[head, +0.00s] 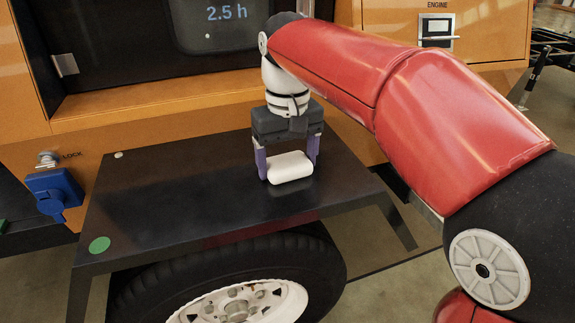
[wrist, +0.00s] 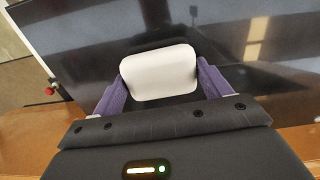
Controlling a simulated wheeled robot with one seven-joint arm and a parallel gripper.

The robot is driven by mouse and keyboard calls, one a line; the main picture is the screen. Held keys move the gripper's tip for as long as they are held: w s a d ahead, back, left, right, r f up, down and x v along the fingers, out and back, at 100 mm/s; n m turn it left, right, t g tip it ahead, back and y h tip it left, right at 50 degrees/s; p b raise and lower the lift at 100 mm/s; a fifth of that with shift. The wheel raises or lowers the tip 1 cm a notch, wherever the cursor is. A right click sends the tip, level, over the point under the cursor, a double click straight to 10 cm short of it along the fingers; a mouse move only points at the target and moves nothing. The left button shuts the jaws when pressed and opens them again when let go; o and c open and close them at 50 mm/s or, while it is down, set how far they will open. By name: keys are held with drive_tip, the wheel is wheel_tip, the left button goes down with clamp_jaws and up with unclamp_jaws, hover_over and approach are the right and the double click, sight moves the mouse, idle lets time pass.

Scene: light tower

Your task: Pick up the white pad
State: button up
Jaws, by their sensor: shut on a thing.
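The white pad (head: 290,167) is a small rounded block over the black fender top (head: 170,190). My gripper (head: 287,168) points down with its two purple fingers on either side of the pad, shut on it. In the wrist view the pad (wrist: 160,72) sits between the purple fingertips (wrist: 160,78), which touch its left and right sides. I cannot tell whether the pad rests on the fender or is held just above it.
A green disc (head: 100,244) lies on the fender's front left corner, and a small pale knob (head: 118,155) near its back left. A blue lock (head: 54,192) hangs on the orange body at left. A wheel (head: 240,302) is below. The fender's left half is mostly clear.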

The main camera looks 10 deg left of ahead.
sight(287, 161)
wheel_tip(287, 161, up, 20)
drive_tip(key=p, duration=0.7)
